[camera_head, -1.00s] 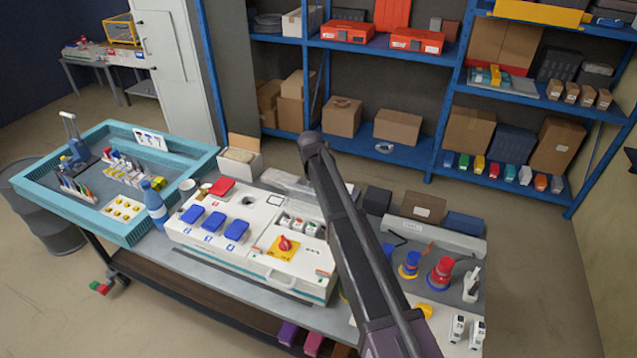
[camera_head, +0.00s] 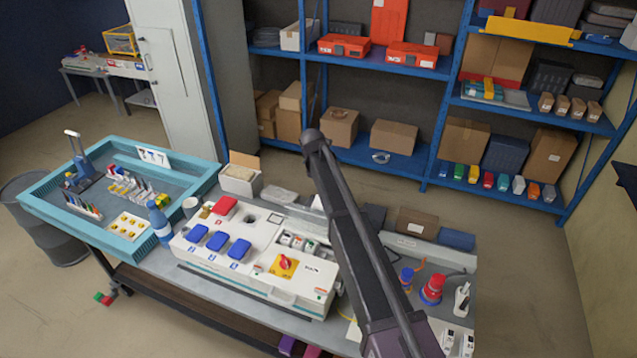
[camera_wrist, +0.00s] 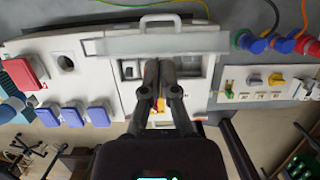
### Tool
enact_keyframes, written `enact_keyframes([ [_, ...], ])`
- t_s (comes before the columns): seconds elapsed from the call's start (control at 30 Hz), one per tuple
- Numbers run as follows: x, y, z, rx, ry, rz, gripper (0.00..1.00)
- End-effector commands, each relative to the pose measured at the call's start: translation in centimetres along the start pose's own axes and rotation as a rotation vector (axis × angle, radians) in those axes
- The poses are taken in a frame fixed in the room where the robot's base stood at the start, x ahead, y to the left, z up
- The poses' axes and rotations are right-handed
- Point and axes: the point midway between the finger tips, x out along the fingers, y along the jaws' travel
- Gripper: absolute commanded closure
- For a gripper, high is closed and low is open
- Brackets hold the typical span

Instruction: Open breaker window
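The white socket box (camera_head: 255,262) stands on the bench, with blue socket covers, a red cover and a red knob on a yellow plate (camera_head: 286,264). Its breaker window area (camera_head: 297,242) shows a row of breakers behind the knob. In the wrist view the breaker recess (camera_wrist: 130,70) lies around my fingertips, which hide its middle. A grey bar (camera_wrist: 110,46) with a pale handle (camera_wrist: 160,19) lies just beyond; I cannot tell whether it belongs to the window. My gripper (camera_wrist: 158,66) has its fingers together over the recess, with nothing visible between the tips. Contact is unclear.
A teal tray (camera_head: 190,180) with small parts and a blue bottle (camera_head: 159,222) stand left of the box. Red and blue plugs (camera_head: 432,289) are on the right. Blue shelves (camera_head: 390,160) stand behind the bench.

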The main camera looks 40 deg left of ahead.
Motion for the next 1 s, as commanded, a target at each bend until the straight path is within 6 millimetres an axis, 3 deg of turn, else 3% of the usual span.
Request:
enact_keyframes([
  [0.3, -1.6, 0.0, 1.4, 0.000, 0.000, 0.000, 1.00],
  [1.0, -1.7, -0.2, 1.6, 0.002, 0.000, -0.001, 1.00],
])
